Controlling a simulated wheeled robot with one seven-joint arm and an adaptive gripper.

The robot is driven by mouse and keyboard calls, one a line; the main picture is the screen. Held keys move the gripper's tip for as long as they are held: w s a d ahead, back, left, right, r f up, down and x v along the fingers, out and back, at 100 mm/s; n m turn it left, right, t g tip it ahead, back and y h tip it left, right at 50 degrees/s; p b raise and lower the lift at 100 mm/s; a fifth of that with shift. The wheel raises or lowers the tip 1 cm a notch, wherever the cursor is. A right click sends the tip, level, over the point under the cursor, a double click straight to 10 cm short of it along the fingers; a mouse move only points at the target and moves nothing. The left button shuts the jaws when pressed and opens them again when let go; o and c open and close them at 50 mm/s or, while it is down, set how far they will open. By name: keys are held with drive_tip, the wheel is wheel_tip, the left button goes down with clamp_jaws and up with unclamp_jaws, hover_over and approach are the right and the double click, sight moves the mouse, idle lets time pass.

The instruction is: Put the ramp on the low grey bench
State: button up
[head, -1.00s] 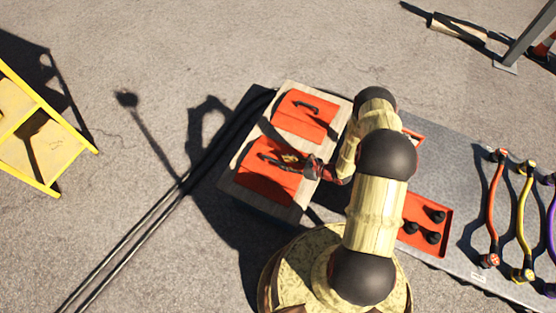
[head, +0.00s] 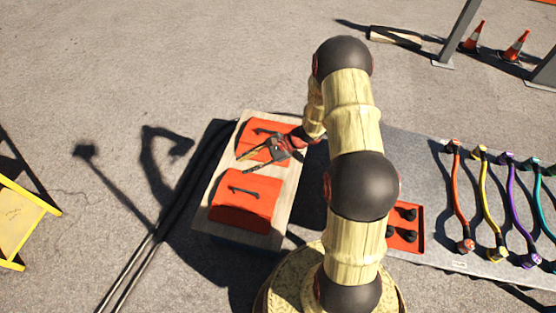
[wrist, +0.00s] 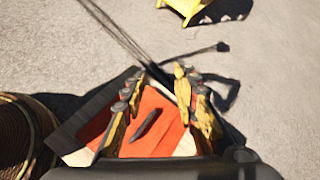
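Two orange ramp-like wedges, each with a black bar handle, lie side by side on a pale wooden top: a nearer wedge (head: 245,201) and a farther wedge (head: 262,137). My gripper (head: 259,153) hangs over the farther wedge. In the wrist view my gripper (wrist: 161,78) has its fingers spread, and an orange wedge (wrist: 162,139) with its handle shows between and below them. Nothing is held. A long grey metal top (head: 424,178) runs to the right, partly behind my arm; I cannot tell how low it stands.
An orange tray (head: 416,239) with black knobs and several coloured cables (head: 487,205) lie on the grey top. Black cables (head: 192,188) run along the wooden top's left side. A yellow frame (head: 22,222) stands at far left. Traffic cones (head: 514,46) are at back right. Open pavement lies behind.

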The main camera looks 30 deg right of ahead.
drive_tip(key=s+a+r+n+g+h, duration=0.1)
drive_tip(key=s+a+r+n, duration=0.15)
drive_tip(key=r, duration=0.45)
drive_tip(key=s+a+r+n+g+h, duration=0.1)
drive_tip(key=s+r+n+h, duration=0.1)
drive_tip(key=s+r+n, duration=0.35)
drive_tip(key=s+a+r+n+g+h, duration=0.1)
drive_tip(key=s+a+r+n, duration=0.1)
drive_tip(key=r, duration=0.7)
drive_tip(key=s+d+r+n+t+h, duration=0.2)
drive_tip(key=s+r+n+h, duration=0.1)
drive_tip(key=s+r, duration=0.4)
drive_tip(key=s+d+r+n+t+h, duration=0.1)
drive_tip(key=s+r+n+t+h, duration=0.1)
drive_tip(key=s+r+n+h, duration=0.2)
drive_tip(key=s+r, duration=0.3)
drive_tip(key=s, duration=0.2)
drive_tip(key=shift+d+r+n, duration=0.3)
drive_tip(key=shift+d, duration=0.1)
wheel_tip(320, 180, up, 3)
drive_tip(key=p, duration=0.3)
